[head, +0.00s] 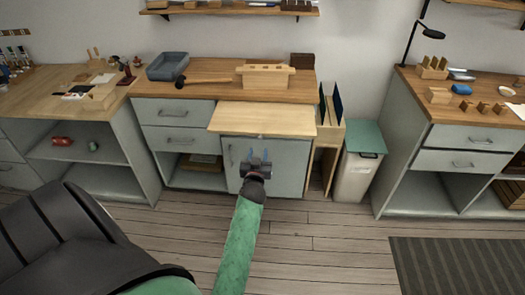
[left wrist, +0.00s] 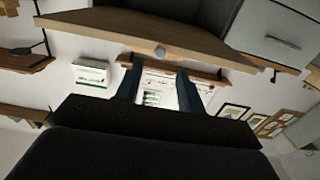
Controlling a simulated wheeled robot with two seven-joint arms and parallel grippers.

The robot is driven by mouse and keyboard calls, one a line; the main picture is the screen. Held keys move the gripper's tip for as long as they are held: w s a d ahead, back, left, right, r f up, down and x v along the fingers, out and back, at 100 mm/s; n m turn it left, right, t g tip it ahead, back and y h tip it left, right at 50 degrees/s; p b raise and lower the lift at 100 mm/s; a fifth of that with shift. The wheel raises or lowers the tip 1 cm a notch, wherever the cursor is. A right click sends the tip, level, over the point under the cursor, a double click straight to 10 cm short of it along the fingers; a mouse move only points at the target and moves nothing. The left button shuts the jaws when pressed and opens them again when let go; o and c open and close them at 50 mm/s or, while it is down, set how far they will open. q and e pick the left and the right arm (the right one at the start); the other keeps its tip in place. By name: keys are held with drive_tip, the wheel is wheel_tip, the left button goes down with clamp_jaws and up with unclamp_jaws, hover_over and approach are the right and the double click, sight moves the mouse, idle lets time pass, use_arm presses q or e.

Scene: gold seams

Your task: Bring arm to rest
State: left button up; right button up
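My left gripper (head: 257,153) is at the end of my green arm, in front of the grey cabinet door (head: 284,165) and below the pull-out wooden board (head: 262,119) of the middle workbench. In the left wrist view its two dark blue fingers (left wrist: 160,88) stand apart with nothing between them; a wall with a poster (left wrist: 160,92) shows through the gap. Whether the gripper touches the door cannot be told. My right gripper is in neither view.
On the middle bench (head: 222,90) are a blue-grey tray (head: 167,66), a mallet (head: 203,81) and a wooden block rack (head: 265,76). A bin with a green lid (head: 363,138) stands to the right. Bare floor (head: 325,235) lies in front.

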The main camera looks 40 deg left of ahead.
use_arm(q)
drive_tip(key=shift+s+r, duration=0.1)
wheel_tip(320, 180, down, 6)
drive_tip(key=s+g+h, duration=0.1)
drive_tip(key=s+g, duration=0.2)
drive_tip(key=g, duration=0.2)
drive_tip(key=s+d+f+m+g+h, duration=0.1)
drive_tip(key=s+d+m+g+h, duration=0.15)
drive_tip(key=s+d, duration=0.4)
drive_tip(key=s+d+f+m+g+h, duration=0.1)
drive_tip(key=s+d+g+h, duration=0.15)
drive_tip(key=d, duration=0.65)
drive_tip(key=s+d+f+m+g+h, duration=0.1)
drive_tip(key=s+d+m+h, duration=0.15)
drive_tip(key=s+d, duration=0.4)
drive_tip(key=s+d+f+m+g+h, duration=0.1)
drive_tip(key=s+d+f, duration=0.2)
drive_tip(key=s, duration=0.5)
drive_tip(key=s+d+f+m+g, duration=0.1)
drive_tip(key=s+d+f, duration=0.3)
drive_tip(key=s, duration=0.5)
drive_tip(key=shift+s+d+g+h, duration=0.35)
drive_tip(key=shift+d+g, duration=0.25)
drive_tip(key=shift+d, duration=0.35)
